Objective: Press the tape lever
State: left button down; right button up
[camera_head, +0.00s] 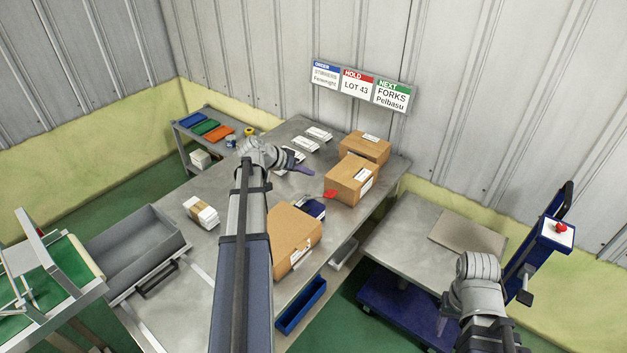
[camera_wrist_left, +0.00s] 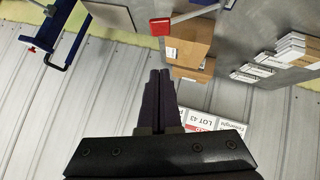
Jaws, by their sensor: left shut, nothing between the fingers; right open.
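The tape lever (camera_head: 331,193) shows as a red tip beside the dark blue tape dispenser (camera_head: 313,208) on the metal table. In the left wrist view the red lever tip (camera_wrist_left: 160,26) sits at the end of a grey bar. My left gripper (camera_head: 307,171) is shut and empty, beyond the lever and apart from it in the head view; its closed fingers (camera_wrist_left: 160,75) point toward the red tip in the wrist view. My left forearm hides part of the table. My right gripper (camera_head: 443,325) is open at the lower right, far from the lever.
Cardboard boxes stand close to the lever: one behind (camera_head: 350,182), one farther back (camera_head: 368,147), one in front (camera_head: 292,236). White packs (camera_head: 318,133) lie at the back of the table. A blue cart (camera_head: 400,310) and a side table (camera_head: 400,245) stand right.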

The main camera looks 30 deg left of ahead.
pick_arm(q)
jog(key=b, duration=0.6)
send_over(332, 192)
jog(key=s+a, duration=0.1)
jog(key=a, duration=0.2)
notch_tip(332, 192, down, 7)
jog(key=shift+s+d+f+b, duration=0.3)
jog(key=shift+s+d+b, duration=0.05)
jog(key=shift+s, duration=0.05)
jog(key=shift+d+f+b, duration=0.2)
jog(key=shift+f+b, duration=0.25)
jog(key=shift+b, duration=0.05)
jog(key=shift+d+f+b, duration=0.2)
jog(key=shift+f+b, duration=0.25)
jog(key=shift+s+d+f, duration=0.15)
jog(key=shift+d+f, duration=0.25)
jog(key=shift+d, duration=0.05)
jog(key=d+f+m+y+b, duration=0.2)
jog(key=d+f+y+b, duration=0.2)
jog(key=f+b, duration=0.4)
jog(key=shift+s+d+m+y, duration=0.15)
jog(key=shift+d+m+y, duration=0.15)
jog(key=shift+y, duration=0.1)
jog(key=shift+s, duration=0.1)
